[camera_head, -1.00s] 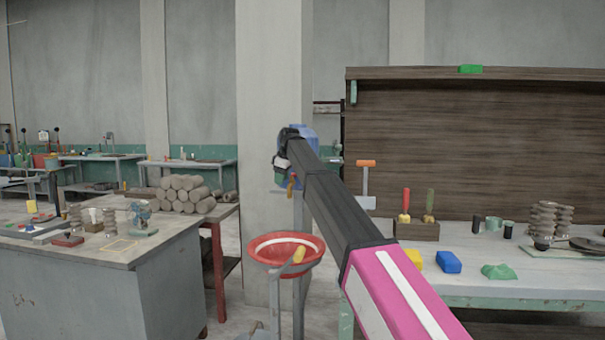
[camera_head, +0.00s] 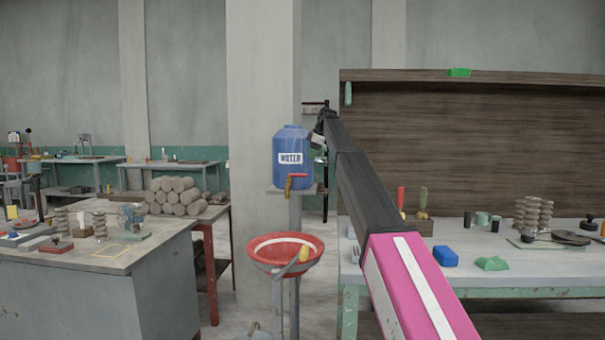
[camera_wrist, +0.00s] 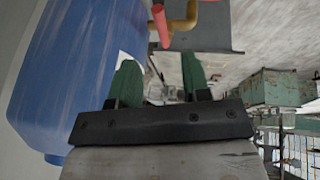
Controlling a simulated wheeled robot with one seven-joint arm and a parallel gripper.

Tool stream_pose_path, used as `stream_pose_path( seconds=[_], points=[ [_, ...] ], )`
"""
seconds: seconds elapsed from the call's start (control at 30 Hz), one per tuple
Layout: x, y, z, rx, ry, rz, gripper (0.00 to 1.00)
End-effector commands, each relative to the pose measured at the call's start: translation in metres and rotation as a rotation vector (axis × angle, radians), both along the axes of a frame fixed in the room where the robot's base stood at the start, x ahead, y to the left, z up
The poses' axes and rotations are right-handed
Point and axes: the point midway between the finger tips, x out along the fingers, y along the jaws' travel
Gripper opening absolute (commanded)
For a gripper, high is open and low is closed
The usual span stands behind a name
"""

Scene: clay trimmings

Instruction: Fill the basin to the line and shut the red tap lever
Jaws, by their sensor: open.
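A blue water container (camera_head: 292,150) with a "WATER" label stands on a small grey stand against the pillar. Its brass tap with a red lever (camera_head: 296,176) sticks out low on the front, above a red basin (camera_head: 272,266) with a pale inner band. My gripper (camera_head: 318,148) is beside the container's right side. In the wrist view my gripper (camera_wrist: 163,82) has its two green fingers apart with nothing between them. The container (camera_wrist: 75,70) fills the left there, and the red lever (camera_wrist: 160,25) shows beyond the fingers. The water level in the basin cannot be told.
A workbench (camera_head: 560,262) with tools and clay pieces stands on the right. A grey table (camera_head: 150,250) stands at the left, with stacked clay rolls (camera_head: 175,196) behind it.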

Motion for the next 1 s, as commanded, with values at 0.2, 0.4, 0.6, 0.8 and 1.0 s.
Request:
stream_pose_path(
  seconds=[0.2,0.4,0.6,0.8,1.0],
  points=[
    [0.006,0.012,-0.031,-0.001,0.002,0.0,0.43],
    [0.013,0.027,-0.064,-0.001,0.002,0.0,0.43],
    [0.017,0.035,-0.084,-0.001,0.001,-0.001,0.43],
    [0.018,0.036,-0.086,-0.001,0.0,-0.001,0.43],
    [0.018,0.036,-0.086,-0.001,0.0,-0.001,0.11]
  ],
)
